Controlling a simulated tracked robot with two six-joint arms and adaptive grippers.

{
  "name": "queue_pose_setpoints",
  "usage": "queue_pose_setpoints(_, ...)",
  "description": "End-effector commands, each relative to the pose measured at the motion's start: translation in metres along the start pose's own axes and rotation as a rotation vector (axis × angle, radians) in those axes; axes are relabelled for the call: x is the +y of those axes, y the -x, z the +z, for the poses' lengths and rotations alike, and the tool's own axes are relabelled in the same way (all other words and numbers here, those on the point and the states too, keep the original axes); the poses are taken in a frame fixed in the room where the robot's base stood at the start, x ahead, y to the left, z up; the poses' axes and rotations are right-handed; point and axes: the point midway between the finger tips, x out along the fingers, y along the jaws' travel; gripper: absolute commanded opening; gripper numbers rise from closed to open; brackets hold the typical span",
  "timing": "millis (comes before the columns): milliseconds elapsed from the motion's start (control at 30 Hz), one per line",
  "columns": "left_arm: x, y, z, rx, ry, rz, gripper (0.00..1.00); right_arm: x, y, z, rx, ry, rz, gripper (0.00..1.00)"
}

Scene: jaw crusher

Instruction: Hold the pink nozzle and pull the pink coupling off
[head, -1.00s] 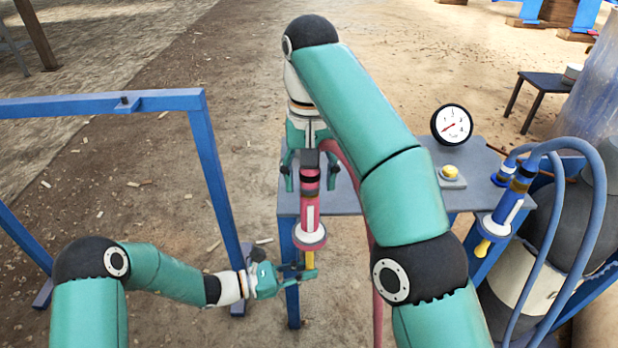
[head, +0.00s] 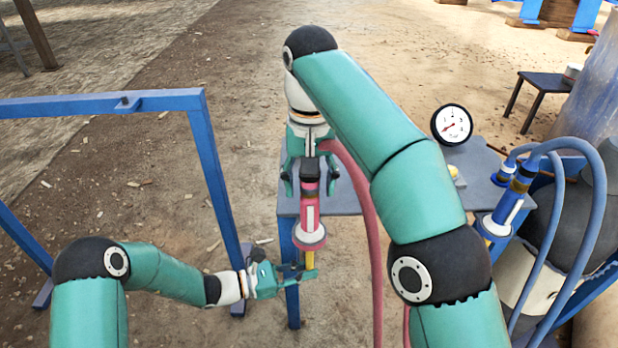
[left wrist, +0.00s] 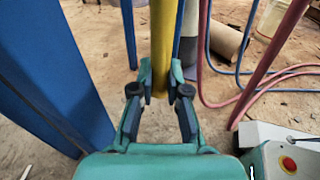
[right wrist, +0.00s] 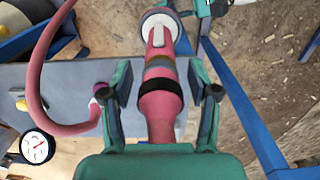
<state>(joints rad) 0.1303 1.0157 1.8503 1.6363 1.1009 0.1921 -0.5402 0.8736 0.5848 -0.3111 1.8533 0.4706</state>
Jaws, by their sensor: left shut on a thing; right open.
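The pink nozzle (head: 309,214) has a pale round flange and a yellow stem (head: 308,258) pointing down toward me. My left gripper (head: 308,272) is shut on this yellow stem, which stands between the fingertips in the left wrist view (left wrist: 161,50). The pink coupling (head: 311,175) meets the nozzle's far end. In the right wrist view the coupling (right wrist: 158,112) runs between the fingers, with a black band and an olive band toward the nozzle (right wrist: 160,38). My right gripper (right wrist: 160,80) is open, with a finger on each side and visible gaps.
A grey table (head: 370,200) carries a pressure gauge (head: 452,125). A pink hose (head: 372,230) hangs beside my right forearm. A blue coupling (head: 522,178) with blue hoses stands at the right. A blue frame (head: 215,170) stands left of the nozzle. Open ground lies beyond.

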Motion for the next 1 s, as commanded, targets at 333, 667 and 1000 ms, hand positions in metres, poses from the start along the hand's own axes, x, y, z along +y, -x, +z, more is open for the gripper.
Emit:
queue_pose_setpoints(333, -0.0001, 0.0, -0.0001, 0.0, 0.0, 0.0, 0.0, -0.0004, 0.0, 0.0001, 0.0, 0.0, 0.0, 0.6)
queue_pose_setpoints(667, -0.0001, 0.0, -0.0001, 0.0, 0.0, 0.0, 0.0, -0.0001, 0.0001, 0.0, 0.0, 0.0, 0.0, 0.45)
queue_pose_setpoints(1000, -0.0002, 0.0, -0.0001, 0.0, 0.0, 0.0, 0.0, -0.0001, 0.0, 0.0001, 0.0, 0.0, 0.0, 0.0)
